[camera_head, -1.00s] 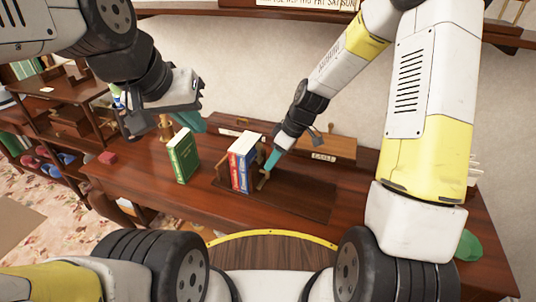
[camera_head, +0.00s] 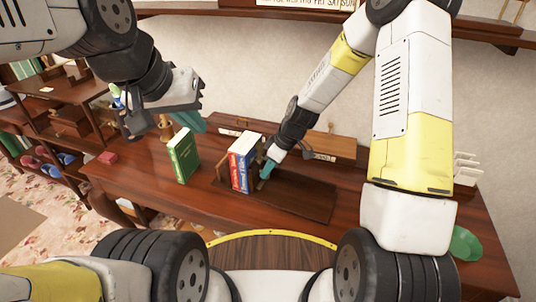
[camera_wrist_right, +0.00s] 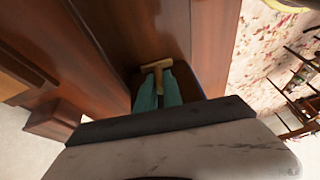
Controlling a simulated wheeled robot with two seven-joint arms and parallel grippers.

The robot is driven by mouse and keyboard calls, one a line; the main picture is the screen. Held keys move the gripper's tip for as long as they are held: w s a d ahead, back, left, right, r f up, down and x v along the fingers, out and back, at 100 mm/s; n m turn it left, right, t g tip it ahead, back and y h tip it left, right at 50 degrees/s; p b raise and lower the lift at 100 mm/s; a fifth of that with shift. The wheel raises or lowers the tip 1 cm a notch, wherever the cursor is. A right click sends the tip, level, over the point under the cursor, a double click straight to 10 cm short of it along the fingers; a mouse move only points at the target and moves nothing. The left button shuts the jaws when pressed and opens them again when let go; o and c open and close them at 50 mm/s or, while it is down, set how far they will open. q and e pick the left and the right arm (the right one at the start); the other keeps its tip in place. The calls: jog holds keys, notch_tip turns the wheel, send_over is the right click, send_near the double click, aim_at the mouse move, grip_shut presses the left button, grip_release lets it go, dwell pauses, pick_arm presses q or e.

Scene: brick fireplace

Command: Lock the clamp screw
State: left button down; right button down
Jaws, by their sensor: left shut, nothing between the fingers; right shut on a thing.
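The clamp screw has a T-shaped tan handle (camera_wrist_right: 155,65) between the teal fingertips of my right gripper (camera_wrist_right: 158,90) in the right wrist view. In the head view the right gripper (camera_head: 267,168) is shut on this handle, just right of the upright books, and mostly hides the screw (camera_head: 261,184). Red and blue books (camera_head: 241,165) stand upright in a wooden book rack (camera_head: 305,196). My left gripper (camera_head: 190,122) is shut and empty, held above the desk behind the green book.
A green book (camera_head: 183,156) stands on the desk (camera_head: 130,171) left of the rack. A wooden box (camera_head: 330,144) lies behind my right gripper. A green dish (camera_head: 465,243) and a white rack (camera_head: 467,169) are at the right.

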jog(key=shift+w+d, duration=0.1)
jog(key=g, duration=0.1)
jog(key=g+y, duration=0.1)
jog(key=shift+w+m+g+y, duration=0.2)
jog(key=shift+m+g+y, duration=0.1)
jog(key=shift+m+g, duration=0.1)
jog(key=g+y, duration=0.1)
jog(key=g, duration=0.1)
jog(key=m+g+y, duration=0.1)
jog(key=g, duration=0.1)
jog(key=shift+w+d+f, duration=0.1)
jog(key=shift+w+f, duration=0.1)
jog(key=g+y, duration=0.1)
jog(key=m+g+y, duration=0.1)
jog(key=g, duration=0.1)
jog(key=shift+f, duration=0.25)
jog(key=shift+f+m+g+y, duration=0.1)
jog(key=shift+m+g+y, duration=0.4)
jog(key=shift+g+y, duration=0.6)
jog(key=shift+g, duration=0.3)
jog(key=c, duration=1.5)
grip_release()
